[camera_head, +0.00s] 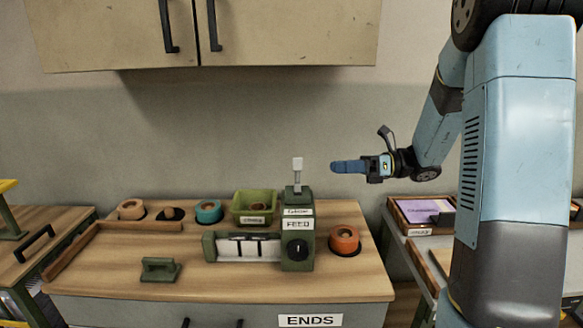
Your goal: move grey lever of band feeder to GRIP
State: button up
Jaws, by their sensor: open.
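The band feeder (298,246) is a green upright box on the wooden bench, with a FEED label and a dark round knob on its front. Its grey lever (297,171) stands up from the top and looks about upright. A small plate on the box below the lever carries lettering too small to read surely. My gripper (334,167) has blue fingers pointing left and sits just right of the lever at about its height, apart from it in the picture. The gripper is open and nothing shows between its fingers. The fingers overlap in this view, so their gap is hidden.
An orange roll (344,240) stands right of the feeder. A green bin (255,207), a teal roll (208,211) and a tan roll (131,209) stand left and behind. Cabinets (205,30) hang above. Air around the lever is clear.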

aim_at(300, 166)
jog(key=shift+m+t+y, duration=0.3)
jog(key=shift+m, duration=0.1)
jog(key=a, duration=0.4)
jog(key=w+a, duration=0.1)
jog(key=a, duration=0.8)
jog(key=shift+w+a+f, duration=0.15)
jog(key=shift+w+f, duration=0.05)
jog(key=shift+w, duration=0.15)
grip_shut()
